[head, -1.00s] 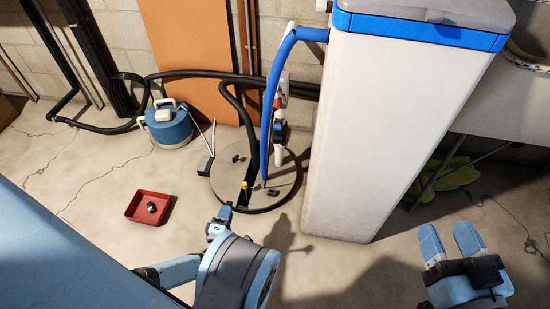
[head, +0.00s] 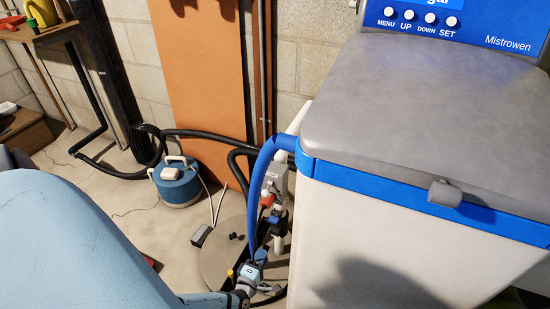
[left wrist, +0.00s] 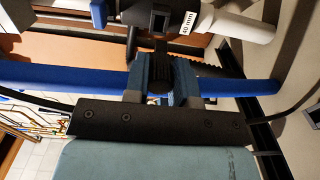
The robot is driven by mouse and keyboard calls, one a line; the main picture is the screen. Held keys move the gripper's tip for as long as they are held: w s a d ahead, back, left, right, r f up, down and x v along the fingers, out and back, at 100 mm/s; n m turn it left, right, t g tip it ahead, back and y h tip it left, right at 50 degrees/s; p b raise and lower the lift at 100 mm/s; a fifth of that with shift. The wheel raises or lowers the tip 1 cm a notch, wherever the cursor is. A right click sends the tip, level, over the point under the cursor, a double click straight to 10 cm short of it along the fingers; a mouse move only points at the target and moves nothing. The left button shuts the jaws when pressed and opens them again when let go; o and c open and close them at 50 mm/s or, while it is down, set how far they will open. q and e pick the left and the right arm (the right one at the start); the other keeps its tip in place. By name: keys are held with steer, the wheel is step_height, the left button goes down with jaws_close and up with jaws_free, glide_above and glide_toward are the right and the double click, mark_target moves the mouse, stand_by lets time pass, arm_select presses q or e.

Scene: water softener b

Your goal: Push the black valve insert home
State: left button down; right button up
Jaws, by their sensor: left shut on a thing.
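My left gripper (head: 254,268) is low in the head view, by the pipework left of the softener cabinet. In the left wrist view its blue fingers (left wrist: 161,80) are shut on a black ribbed piece (left wrist: 160,70), which looks like the black valve insert. The piece points at a black block with a square opening (left wrist: 160,20) on a white pipe (left wrist: 225,18) marked 40 mm. Whether its tip is inside the block I cannot tell. In the head view the white pipe (head: 278,243) and a dark valve part (head: 272,222) stand just above the gripper. My right gripper is out of view.
A blue hose (head: 262,175) arches down beside the valve and crosses behind my fingers in the wrist view. The softener cabinet (head: 400,255) blocks the right side. A blue canister (head: 177,185) and a small dark box (head: 201,235) stand on the floor to the left.

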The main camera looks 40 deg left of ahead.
mark_target(267, 247)
arm_select(q)
steer(key=shift+w, duration=0.1)
steer(key=shift+s, duration=0.2)
steer(key=shift+b+x, duration=0.75)
steer(key=shift+x, duration=1.35)
steer(key=shift+w, duration=0.2)
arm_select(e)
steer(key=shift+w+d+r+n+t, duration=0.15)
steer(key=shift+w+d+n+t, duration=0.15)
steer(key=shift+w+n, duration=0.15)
arm_select(q)
steer(key=shift+w, duration=0.1)
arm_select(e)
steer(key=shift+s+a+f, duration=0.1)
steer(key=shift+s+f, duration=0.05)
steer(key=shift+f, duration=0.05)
arm_select(q)
steer(key=shift+w+a, duration=0.1)
